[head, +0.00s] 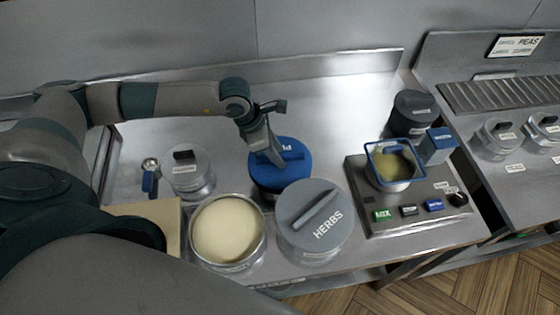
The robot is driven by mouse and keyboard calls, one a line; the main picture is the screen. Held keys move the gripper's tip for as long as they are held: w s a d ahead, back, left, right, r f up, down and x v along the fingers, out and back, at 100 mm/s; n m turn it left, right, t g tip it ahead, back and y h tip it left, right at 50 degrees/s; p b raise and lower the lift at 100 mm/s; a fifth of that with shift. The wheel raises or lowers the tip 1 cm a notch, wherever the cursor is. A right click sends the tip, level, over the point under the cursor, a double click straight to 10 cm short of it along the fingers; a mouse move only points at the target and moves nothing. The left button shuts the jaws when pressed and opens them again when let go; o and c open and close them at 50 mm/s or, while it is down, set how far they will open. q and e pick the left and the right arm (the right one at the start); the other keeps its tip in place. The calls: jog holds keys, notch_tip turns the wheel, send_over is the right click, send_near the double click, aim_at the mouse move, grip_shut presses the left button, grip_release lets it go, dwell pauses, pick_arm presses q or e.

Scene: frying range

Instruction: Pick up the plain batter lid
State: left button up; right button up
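The blue lid (294,174) sits on a round tub in the middle of the counter. It has a raised blue bar handle, and only part of its white lettering shows, starting with what looks like a P. My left gripper (274,157) points down at the left part of this lid, close to the handle. The gripper hides part of the lid. I cannot tell whether its fingers touch the handle or are closed on it. My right gripper is not in view.
A grey lid marked HERBS (303,207) stands just in front. An open tub of pale batter (228,232) is at front left, with a clear-lidded container (189,181) behind it. A control unit with a blue-rimmed basket (397,163) is at right. The back counter is clear.

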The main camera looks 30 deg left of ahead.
pick_arm(q)
jog(key=shift+f, duration=0.1)
grip_shut()
dwell(0.4)
jog(key=shift+r+p, duration=0.3)
notch_tip(320, 180, up, 10)
jog(key=b, duration=0.4)
jog(key=shift+b, duration=0.3)
